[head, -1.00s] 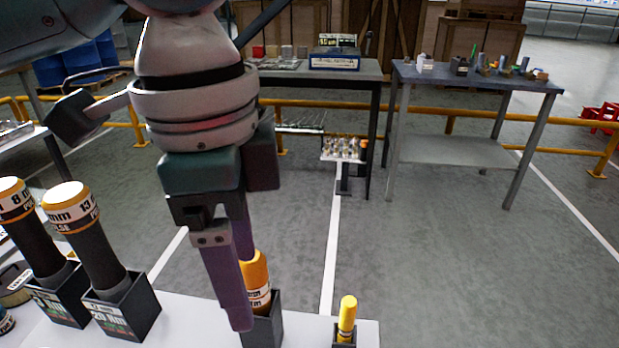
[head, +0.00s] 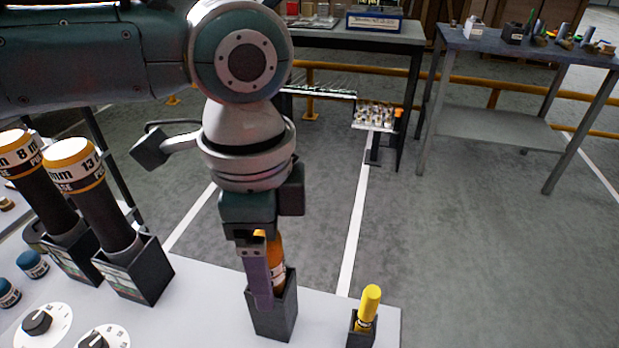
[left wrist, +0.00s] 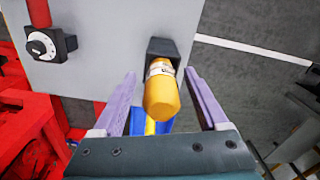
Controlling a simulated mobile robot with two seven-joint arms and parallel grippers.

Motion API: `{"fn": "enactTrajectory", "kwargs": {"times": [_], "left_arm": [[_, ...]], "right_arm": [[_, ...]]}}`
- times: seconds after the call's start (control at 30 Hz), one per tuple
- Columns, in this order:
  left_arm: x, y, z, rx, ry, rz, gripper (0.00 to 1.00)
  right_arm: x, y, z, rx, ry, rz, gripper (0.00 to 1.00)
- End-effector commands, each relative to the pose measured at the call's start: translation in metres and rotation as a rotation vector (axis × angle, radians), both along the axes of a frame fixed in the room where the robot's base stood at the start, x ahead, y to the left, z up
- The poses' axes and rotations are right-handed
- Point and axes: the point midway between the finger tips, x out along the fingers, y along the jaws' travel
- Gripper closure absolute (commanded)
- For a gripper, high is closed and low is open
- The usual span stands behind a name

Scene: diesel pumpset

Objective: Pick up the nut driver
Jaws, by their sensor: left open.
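The nut driver (head: 276,262) appears to be the tool with the orange handle and white printed band. It stands in a black holder (head: 273,318) near the edge of the light panel, partly hidden by my gripper. My left gripper (head: 266,285) points down over it with its fingers open. In the left wrist view, the orange handle (left wrist: 161,98) lies between the two purple fingers (left wrist: 160,75), with a visible gap on both sides. The holder (left wrist: 163,48) shows beyond it. My right gripper is in neither view.
A smaller yellow-handled tool (head: 369,302) stands in a holder to the right. Two large drivers, marked 8 mm (head: 36,190) and 13 mm (head: 88,195), stand in holders to the left. Dials (head: 40,322) are on the panel. Tables (head: 520,45) stand farther back.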

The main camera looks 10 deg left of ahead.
Motion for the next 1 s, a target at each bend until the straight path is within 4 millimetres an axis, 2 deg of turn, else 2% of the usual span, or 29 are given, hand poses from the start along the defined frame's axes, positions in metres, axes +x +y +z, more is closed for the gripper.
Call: {"fn": "enactTrajectory", "kwargs": {"times": [0.27,0.9,1.0], "left_arm": [[0.0003,0.0,-0.0025,0.0,-0.001,0.0,0.26],[0.0004,0.0001,-0.0021,0.0,-0.001,0.0,0.98],[0.0004,0.0001,-0.0021,0.0,-0.001,0.0,1.0]], "right_arm": [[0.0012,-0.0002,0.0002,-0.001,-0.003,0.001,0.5],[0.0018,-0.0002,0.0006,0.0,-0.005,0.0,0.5],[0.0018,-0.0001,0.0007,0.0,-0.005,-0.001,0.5]]}}
